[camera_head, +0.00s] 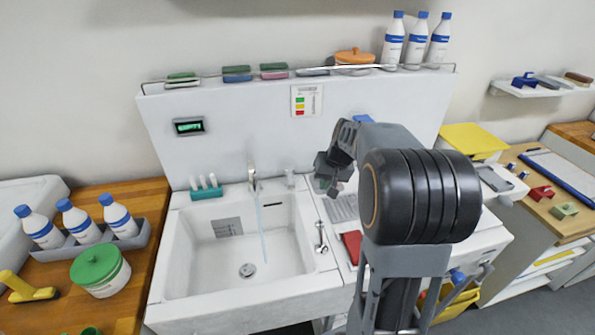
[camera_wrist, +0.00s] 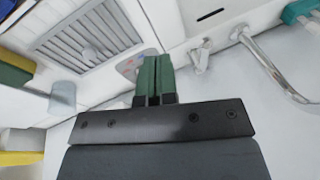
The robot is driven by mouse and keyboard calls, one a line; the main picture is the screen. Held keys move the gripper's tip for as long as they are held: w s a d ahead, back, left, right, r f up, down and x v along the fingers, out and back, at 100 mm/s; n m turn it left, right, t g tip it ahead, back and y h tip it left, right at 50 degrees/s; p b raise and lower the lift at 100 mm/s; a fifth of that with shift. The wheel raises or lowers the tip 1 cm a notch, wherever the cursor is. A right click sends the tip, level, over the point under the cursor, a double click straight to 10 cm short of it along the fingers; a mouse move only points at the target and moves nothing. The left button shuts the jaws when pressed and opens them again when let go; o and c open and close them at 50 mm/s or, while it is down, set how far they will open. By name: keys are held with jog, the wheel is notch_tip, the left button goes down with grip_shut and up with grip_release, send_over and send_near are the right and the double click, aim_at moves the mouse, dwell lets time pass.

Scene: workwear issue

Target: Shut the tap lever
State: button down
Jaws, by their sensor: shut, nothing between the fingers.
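A chrome tap (camera_head: 252,178) stands at the back rim of the white sink (camera_head: 180,270). A thin stream of water (camera_head: 263,235) runs from it into the basin. A small chrome lever-like fitting (camera_head: 320,238) sits on the sink's right rim. In the wrist view, the tap's curved spout (camera_wrist: 272,66) is at the upper right. A pale fitting (camera_wrist: 200,55) lies between it and my gripper; I cannot tell what it is. My gripper (camera_wrist: 153,75) is shut and empty, its green fingers together. In the head view it hovers right of the tap, partly hidden by my arm.
A teal brush holder (camera_head: 206,189) stands left of the tap. A grey drain grille (camera_wrist: 85,40) and a red object (camera_head: 352,246) are right of the basin. A shelf with bottles (camera_head: 393,42) runs above. A caddy of bottles (camera_head: 83,232) stands on the left counter.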

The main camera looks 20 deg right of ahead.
aim_at(291, 177)
jog(key=w+d+r+n+t, duration=0.1)
jog(key=w+d+r+t, duration=0.1)
jog(key=w+r, duration=0.4)
jog(key=w+a+f+p, duration=0.2)
jog(key=w+a+f, duration=0.1)
jog(key=f, duration=0.3)
jog(key=w+a+f+y+p, duration=0.1)
jog(key=w+a+f, duration=0.1)
jog(key=f, duration=0.4)
jog(key=shift+w+a+n+p, duration=0.3)
jog(key=shift+w+a+p, duration=0.1)
jog(key=shift+a, duration=0.05)
jog(key=shift+f, duration=0.15)
